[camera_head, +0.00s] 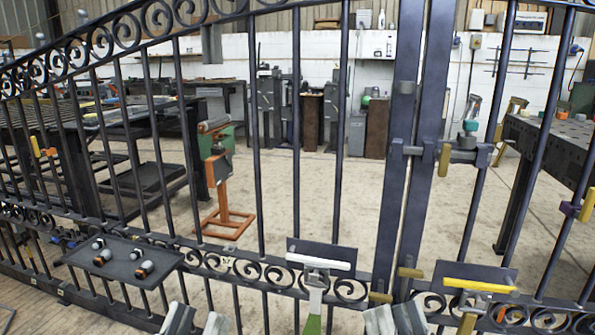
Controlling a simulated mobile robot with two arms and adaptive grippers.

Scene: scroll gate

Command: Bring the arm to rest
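A dark scrolled metal gate (258,140) stands across the view in front of me. Its two leaves meet at thick upright posts (400,150), and a latch bar (455,155) with a yellow handle crosses at mid-height there. My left gripper (197,321) shows only as two grey fingertips at the bottom edge, with a gap between them and nothing seen in it. My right gripper (395,318) shows as two grey fingertips at the bottom, below the gate posts. Its tips sit close together, and I cannot tell whether they touch. Both arms are out of view.
A small dark shelf (124,262) with several knobs is on the gate at left. A plate with a white bar (320,264) and one with a yellow bar (480,285) sit low on it. Behind are workbenches (120,120), an orange stand (222,216) and open floor (310,195).

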